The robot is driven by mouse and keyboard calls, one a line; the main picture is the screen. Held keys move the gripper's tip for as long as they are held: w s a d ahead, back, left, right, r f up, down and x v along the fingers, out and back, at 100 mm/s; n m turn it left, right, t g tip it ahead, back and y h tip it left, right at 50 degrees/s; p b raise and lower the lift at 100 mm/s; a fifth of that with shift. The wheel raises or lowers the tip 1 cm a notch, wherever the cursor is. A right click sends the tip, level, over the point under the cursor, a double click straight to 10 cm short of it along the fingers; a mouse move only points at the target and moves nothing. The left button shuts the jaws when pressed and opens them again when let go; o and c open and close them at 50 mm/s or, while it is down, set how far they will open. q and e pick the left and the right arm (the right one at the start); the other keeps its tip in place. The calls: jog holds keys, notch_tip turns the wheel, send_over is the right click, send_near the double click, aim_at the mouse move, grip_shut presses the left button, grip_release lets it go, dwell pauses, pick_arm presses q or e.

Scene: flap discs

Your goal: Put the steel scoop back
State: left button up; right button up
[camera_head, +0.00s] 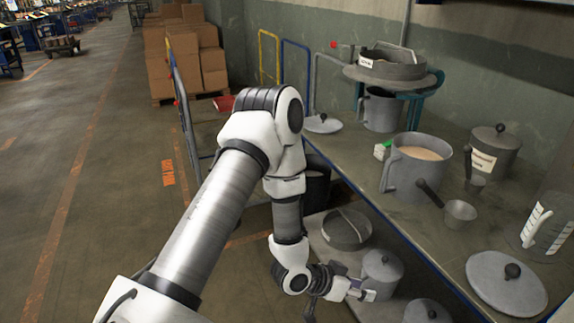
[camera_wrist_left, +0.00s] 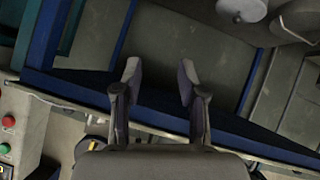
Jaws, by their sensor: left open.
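One small steel scoop (camera_head: 460,213) with a dark handle lies on the bench top in the head view, in front of the large grey pot of pale powder (camera_head: 418,170). A second scoop-like cup (camera_head: 475,184) with a dark handle is partly seen beside the labelled lidded pot (camera_head: 490,150). My left gripper (camera_head: 366,294) is low, below the bench edge, close to a lidded grey pot on the lower shelf. In the left wrist view its fingers (camera_wrist_left: 158,82) are apart with nothing between them, facing a blue-edged grey surface. My right gripper is not in view.
The lower shelf holds a lidded pot (camera_head: 383,270) and a round sieve-like pan (camera_head: 347,229). A flat lid (camera_head: 506,280), a measuring jug (camera_head: 545,225) and a sieve stand (camera_head: 390,70) occupy the bench. Cartons (camera_head: 186,55) stand behind; open floor lies left.

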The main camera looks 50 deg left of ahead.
pick_arm(q)
jog(key=s+f+g+y, duration=0.1)
jog(key=s+f+g, duration=0.2)
jog(key=s, duration=0.5)
jog(key=s+f+n+g+y, duration=0.1)
jog(key=s+f+g+y, duration=0.1)
jog(key=s+f, duration=0.4)
jog(key=s+f+g+y, duration=0.2)
jog(key=s+f+g, duration=0.2)
jog(key=s, duration=0.6)
jog(key=shift+s+a+f+n+g, duration=0.2)
jog(key=shift+s+f+n+g, duration=0.15)
jog(key=shift+f, duration=0.2)
